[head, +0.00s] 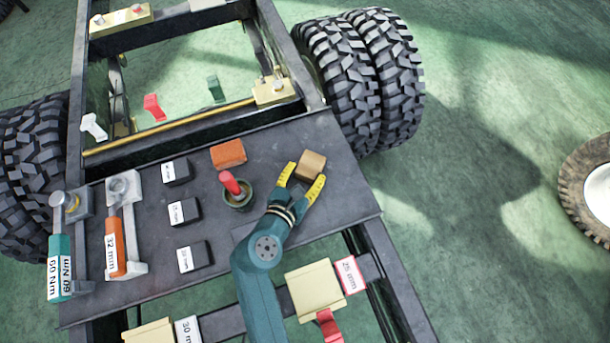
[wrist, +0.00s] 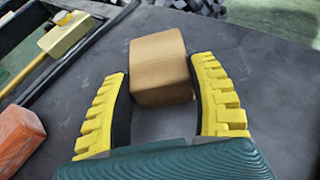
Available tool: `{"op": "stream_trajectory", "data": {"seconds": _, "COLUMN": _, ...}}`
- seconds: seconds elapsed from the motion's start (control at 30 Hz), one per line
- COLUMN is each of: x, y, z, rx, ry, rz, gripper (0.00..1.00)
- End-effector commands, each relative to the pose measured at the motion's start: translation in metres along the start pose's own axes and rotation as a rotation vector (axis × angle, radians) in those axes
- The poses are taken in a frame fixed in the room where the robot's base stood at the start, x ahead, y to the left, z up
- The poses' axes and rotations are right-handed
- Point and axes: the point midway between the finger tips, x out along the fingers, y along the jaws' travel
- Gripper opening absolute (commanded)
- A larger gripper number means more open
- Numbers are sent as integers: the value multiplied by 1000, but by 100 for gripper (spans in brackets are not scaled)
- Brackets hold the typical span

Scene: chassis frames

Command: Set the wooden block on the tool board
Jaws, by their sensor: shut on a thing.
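The wooden block (head: 311,165) is a light brown cube near the right part of the dark tool board (head: 348,200). My gripper (head: 306,175) has its yellow fingers on either side of the block, shut on it. In the wrist view, the block (wrist: 160,68) sits between the two fingertips, with the dark board surface behind and below it. Whether the block touches the board or hangs just above it, I cannot tell.
An orange block (head: 228,154) and a round pot with a red-topped item (head: 232,190) stand left of my gripper. Several black labelled blocks (head: 184,212) and two wrench-like tools (head: 116,250) lie further left. Bare board lies to the right, up to its edge.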

Motion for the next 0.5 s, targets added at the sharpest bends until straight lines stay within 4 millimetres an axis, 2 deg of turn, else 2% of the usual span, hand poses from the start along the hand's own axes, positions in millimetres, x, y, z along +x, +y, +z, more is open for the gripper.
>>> {"op": "stream_trajectory", "data": {"seconds": 0.27, "x": 0, "y": 0, "z": 0, "rx": 1, "ry": -1, "rz": 1, "gripper": 22}}
{"op": "stream_trajectory", "data": {"seconds": 0.3, "x": 1, "y": 0, "z": -1, "rx": 1, "ry": 0, "rz": 1, "gripper": 62}}
{"op": "stream_trajectory", "data": {"seconds": 0.43, "x": 0, "y": 0, "z": -1, "rx": 1, "ry": 0, "rz": 1, "gripper": 86}}
{"op": "stream_trajectory", "data": {"seconds": 0.5, "x": 0, "y": 0, "z": -1, "rx": 1, "ry": 0, "rz": 1, "gripper": 86}}
